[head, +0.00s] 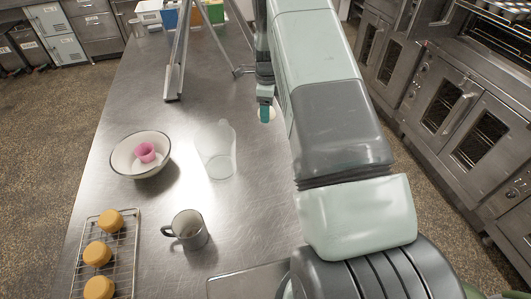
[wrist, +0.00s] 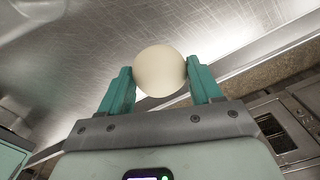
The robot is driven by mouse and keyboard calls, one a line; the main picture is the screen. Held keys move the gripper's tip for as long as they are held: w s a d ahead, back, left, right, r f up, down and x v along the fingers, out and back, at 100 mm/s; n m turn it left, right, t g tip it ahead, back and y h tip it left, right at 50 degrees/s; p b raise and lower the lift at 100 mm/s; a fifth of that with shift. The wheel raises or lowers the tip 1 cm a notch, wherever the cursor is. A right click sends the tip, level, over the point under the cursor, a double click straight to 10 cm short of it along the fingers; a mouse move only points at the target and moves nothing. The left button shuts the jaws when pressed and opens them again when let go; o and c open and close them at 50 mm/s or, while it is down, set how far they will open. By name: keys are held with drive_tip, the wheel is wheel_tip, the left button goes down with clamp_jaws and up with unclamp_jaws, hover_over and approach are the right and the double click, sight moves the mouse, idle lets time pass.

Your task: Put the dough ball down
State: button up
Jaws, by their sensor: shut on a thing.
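A pale cream dough ball (wrist: 160,72) sits between the two teal fingers of my gripper (wrist: 162,82) in the wrist view. The fingers are shut on its two sides. In the head view, my gripper (head: 265,112) is over the right part of the steel table (head: 130,95), and only a small part of the dough ball (head: 272,114) shows beside the finger. My arm hides the rest. I cannot tell the height of the ball above the table.
A wire rack (head: 121,245) holds three yellow buns. A metal stand (head: 174,80) is behind. Ovens (head: 450,105) line the right.

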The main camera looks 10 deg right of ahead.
drive_tip(key=s+a, duration=0.5)
drive_tip(key=s, duration=0.8)
hover_over(264, 200)
wheel_tip(264, 200, down, 5)
drive_tip(key=shift+s, duration=0.1)
drive_tip(key=shift+f, duration=2.15)
drive_tip(key=o, duration=1.1)
drive_tip(key=shift+f, duration=0.15)
